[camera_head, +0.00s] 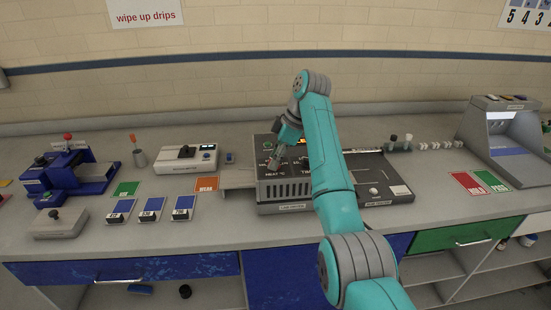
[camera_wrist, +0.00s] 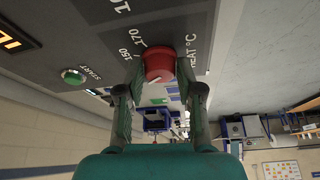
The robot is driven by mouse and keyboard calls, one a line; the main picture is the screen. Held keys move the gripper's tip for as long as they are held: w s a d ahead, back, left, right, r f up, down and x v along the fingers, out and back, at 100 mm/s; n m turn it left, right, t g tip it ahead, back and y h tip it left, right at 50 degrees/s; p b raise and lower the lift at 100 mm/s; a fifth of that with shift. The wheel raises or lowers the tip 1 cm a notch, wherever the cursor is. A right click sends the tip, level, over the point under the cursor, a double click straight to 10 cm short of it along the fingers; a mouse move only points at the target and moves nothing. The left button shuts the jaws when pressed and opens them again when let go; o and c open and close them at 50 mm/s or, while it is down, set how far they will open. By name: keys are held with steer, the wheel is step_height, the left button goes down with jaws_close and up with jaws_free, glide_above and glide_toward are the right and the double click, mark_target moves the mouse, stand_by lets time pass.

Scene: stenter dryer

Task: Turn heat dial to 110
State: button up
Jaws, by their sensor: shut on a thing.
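The heat dial is a red knob (camera_wrist: 159,62) on the dark panel (camera_wrist: 75,35) of the dryer, beside the printed words "HEAT °C". My gripper (camera_wrist: 162,72) has a finger on each side of the knob and is shut on it. A white pointer line shows on the knob's face, slanting toward the lower left in the wrist view. The marks 150 and 170 are readable beside it; other marks are partly cut off or hidden, so the exact setting cannot be told.
A green START button (camera_wrist: 73,76) and a lit orange display (camera_wrist: 14,38) share the panel. On the bench, a white meter (camera_head: 188,159) and a blue press (camera_head: 68,172) stand to the left. A grey light booth (camera_head: 505,140) stands at the right.

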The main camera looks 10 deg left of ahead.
steer(key=n, duration=0.2)
steer(key=n+g, duration=0.1)
steer(key=n, duration=0.1)
steer(key=shift+g+h, duration=0.3)
steer(key=shift+w+n, duration=0.1)
steer(key=shift+n, duration=0.6)
steer(key=shift+f+n+g, duration=0.15)
steer(key=shift+n+g, duration=0.35)
steer(key=shift+n, duration=0.1)
steer(key=o, duration=1.1)
steer(key=shift+o, duration=0.2)
steer(key=shift+m, duration=0.3)
